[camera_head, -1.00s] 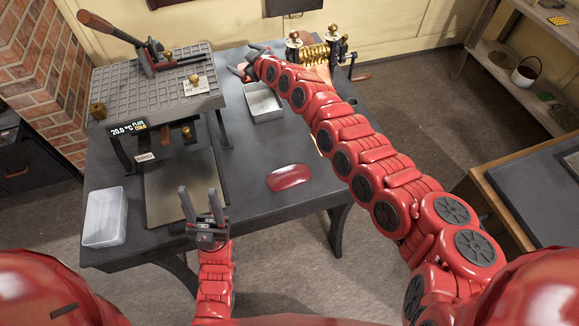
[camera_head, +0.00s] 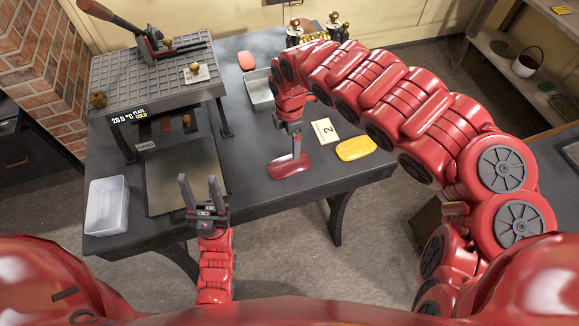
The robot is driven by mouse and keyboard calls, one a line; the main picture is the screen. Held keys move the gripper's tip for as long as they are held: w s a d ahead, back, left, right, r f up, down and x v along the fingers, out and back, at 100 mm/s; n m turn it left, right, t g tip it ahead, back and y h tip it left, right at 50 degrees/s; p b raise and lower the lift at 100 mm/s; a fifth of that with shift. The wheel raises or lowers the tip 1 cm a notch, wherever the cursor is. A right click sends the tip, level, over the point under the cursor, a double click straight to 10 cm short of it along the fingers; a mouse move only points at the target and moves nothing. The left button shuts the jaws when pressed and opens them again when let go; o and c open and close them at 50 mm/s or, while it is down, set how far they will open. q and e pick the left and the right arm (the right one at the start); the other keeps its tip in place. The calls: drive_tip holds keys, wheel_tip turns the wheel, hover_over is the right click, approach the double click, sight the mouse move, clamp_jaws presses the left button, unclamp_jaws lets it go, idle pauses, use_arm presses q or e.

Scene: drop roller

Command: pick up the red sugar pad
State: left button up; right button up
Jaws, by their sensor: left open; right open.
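The red sugar pad (camera_head: 284,168) lies flat on the dark table (camera_head: 262,215), right of the dark square plate. My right gripper (camera_head: 297,154) points down over the right part of the pad, with its fingertips at or just above it. I cannot tell whether they touch the pad. It is open, though its fingers are seen nearly edge-on. My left gripper (camera_head: 202,190) is open and empty, fingers pointing up, over the table's front edge, left of the pad.
A yellow pad (camera_head: 356,148) and a card marked 2 (camera_head: 324,131) lie right of my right gripper. A press on a grid platform (camera_head: 150,85) stands back left; a clear bin (camera_head: 106,205) sits front left.

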drive_tip(key=b, duration=0.2)
hover_over(290, 164)
drive_tip(key=f, duration=0.5)
drive_tip(key=shift+s+a+f, duration=0.2)
drive_tip(key=shift+f, duration=0.1)
drive_tip(key=shift+w+d+f, duration=0.1)
drive_tip(key=shift+w+f, duration=0.05)
drive_tip(key=shift+f, duration=0.3)
wheel_tip(290, 164, down, 4)
drive_tip(key=shift+r+p, duration=0.2)
drive_tip(key=shift+p, duration=0.4)
drive_tip(key=shift+f, duration=0.75)
drive_tip(key=c, duration=1.2)
drive_tip(key=shift+r, duration=0.1)
drive_tip(key=shift+c, duration=0.2)
